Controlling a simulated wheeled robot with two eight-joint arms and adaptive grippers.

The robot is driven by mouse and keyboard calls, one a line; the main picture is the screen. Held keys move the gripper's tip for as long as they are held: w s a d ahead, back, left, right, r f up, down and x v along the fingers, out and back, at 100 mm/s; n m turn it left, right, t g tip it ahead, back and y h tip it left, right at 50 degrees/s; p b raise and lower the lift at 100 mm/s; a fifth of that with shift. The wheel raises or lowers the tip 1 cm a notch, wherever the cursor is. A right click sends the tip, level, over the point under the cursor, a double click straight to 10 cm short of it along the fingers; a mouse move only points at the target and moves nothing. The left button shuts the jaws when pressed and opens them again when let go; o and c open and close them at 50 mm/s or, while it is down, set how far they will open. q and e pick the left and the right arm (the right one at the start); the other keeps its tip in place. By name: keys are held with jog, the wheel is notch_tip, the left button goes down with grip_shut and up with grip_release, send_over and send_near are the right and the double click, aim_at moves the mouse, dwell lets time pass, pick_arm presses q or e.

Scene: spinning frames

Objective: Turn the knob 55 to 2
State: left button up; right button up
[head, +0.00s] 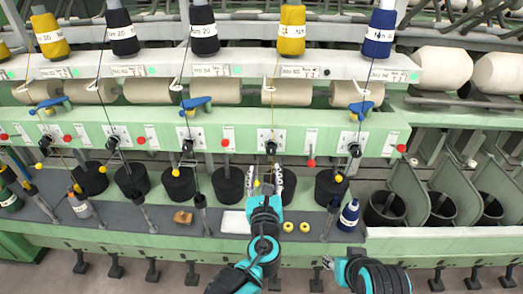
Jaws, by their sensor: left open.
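A pale green rail runs across the spinning frame in the head view. It carries a row of black knobs on white plates, and their numbers are too small to read, so I cannot tell which is knob 55. One knob (271,147) is on the plate straight above my left gripper (265,180). That gripper is open, points up toward the rail and looks empty, with its fingers a little below the knob. Another knob (355,150) is to the right, and one (187,145) is to the left.
Black cans (228,184) stand in a row on the grey shelf (150,240). A blue bobbin (348,215), yellow rings (288,227), a brown block (183,217) and a white pad (236,222) lie near my left arm. Threads hang down in front of the rail.

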aim_at(271, 153)
pick_arm(q)
jog(key=w, duration=0.2)
jog(key=w+d+m, duration=0.1)
jog(key=w, duration=0.2)
jog(key=w+m+b, duration=0.1)
jog(key=w, duration=0.1)
jog(key=shift+w+d+r+h, duration=0.3)
jog(key=shift+d+r, duration=0.05)
grip_shut()
